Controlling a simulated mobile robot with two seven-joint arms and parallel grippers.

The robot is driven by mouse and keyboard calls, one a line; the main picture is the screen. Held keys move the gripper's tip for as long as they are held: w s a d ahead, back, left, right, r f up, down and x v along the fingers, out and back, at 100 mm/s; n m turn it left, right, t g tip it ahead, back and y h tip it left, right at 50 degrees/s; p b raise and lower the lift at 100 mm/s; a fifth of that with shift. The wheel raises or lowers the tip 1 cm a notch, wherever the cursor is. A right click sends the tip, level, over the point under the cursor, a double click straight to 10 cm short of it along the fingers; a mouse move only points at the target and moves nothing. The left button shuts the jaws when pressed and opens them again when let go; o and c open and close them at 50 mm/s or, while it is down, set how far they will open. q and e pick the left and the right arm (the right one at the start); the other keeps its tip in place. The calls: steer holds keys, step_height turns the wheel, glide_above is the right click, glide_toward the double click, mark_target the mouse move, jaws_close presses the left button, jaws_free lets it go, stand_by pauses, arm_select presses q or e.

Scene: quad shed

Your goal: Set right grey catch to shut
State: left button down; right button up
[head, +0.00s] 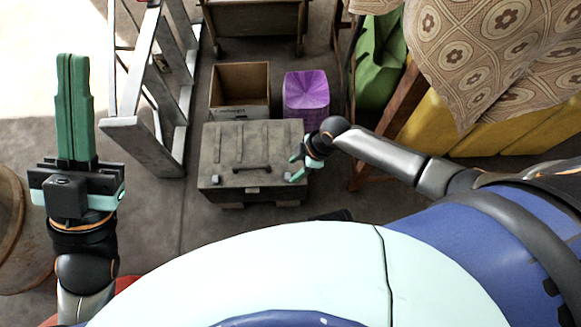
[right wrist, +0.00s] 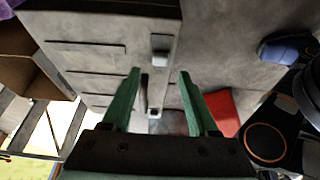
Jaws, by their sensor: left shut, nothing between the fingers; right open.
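A grey chest (head: 225,143) with a ribbed lid and a dark front handle (head: 252,169) stands on the floor in the head view. Its left grey catch (head: 216,180) shows there; the right one is mostly hidden by my right gripper (head: 293,169). In the right wrist view the right grey catch (right wrist: 160,48) is a small block at the lid's front edge. My right gripper (right wrist: 160,73) is open, its fingertips either side of the line of this catch, apparently not touching it. Whether the catch is open or shut I cannot tell. My left gripper (head: 73,60) is shut and empty, far left.
An open cardboard box (head: 240,86) and a purple box (head: 306,92) stand behind the chest. A metal ladder (head: 150,130) is at its left. A wooden leg and green and yellow things are at its right. Floor between ladder and chest is clear.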

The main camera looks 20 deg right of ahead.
arm_select(q)
steer(key=shift+m, duration=0.4)
steer(key=r+p, duration=0.2)
steer(key=r, duration=0.1)
steer(key=r+p, duration=0.1)
steer(key=shift+a+r, duration=0.2)
steer(key=shift+a, duration=0.1)
arm_select(e)
steer(key=v, duration=0.8)
